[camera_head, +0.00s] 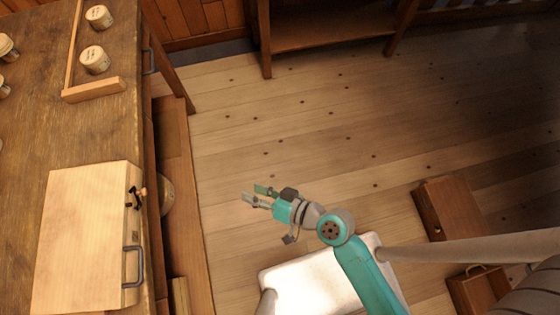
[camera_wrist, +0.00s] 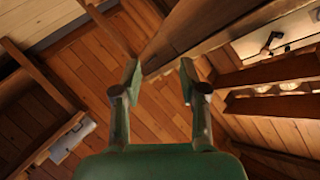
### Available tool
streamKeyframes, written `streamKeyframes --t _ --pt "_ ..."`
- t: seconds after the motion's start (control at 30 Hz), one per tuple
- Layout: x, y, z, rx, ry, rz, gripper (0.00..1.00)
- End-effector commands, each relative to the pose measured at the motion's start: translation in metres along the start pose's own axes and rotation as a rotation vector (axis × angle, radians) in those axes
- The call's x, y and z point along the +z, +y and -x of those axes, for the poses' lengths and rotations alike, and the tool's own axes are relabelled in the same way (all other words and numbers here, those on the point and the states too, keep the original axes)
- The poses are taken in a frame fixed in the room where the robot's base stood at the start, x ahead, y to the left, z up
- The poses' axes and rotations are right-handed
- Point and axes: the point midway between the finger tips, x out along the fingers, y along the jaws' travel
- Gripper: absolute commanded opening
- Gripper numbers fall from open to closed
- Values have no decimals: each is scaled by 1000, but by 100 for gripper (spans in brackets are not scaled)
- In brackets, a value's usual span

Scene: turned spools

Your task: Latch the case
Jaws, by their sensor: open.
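The case (camera_head: 85,235) is a pale wooden box lying on the bench at the left in the head view. Its lid looks down, though I cannot tell if it is fully closed. A dark latch (camera_head: 137,196) and a grey handle (camera_head: 133,267) are on its right side, facing the bench edge. The latch is too small to tell how it stands. My gripper (camera_head: 256,194) is open and empty, over the floor to the right of the case and apart from it.
The wooden bench (camera_head: 30,140) has a wooden tray (camera_head: 95,90) with spools (camera_head: 95,60) at the back. A shelf unit (camera_head: 330,28) stands at the far wall. Wooden boxes (camera_head: 452,207) lie on the floor at right.

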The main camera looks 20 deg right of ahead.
Motion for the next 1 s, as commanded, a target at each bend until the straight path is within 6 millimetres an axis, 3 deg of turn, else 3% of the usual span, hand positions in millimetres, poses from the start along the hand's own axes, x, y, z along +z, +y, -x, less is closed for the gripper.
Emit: streamKeyframes --t 0.4,1.0 --pt "13 30 47 191 65 25 43" --pt "13 34 53 216 75 32 43"
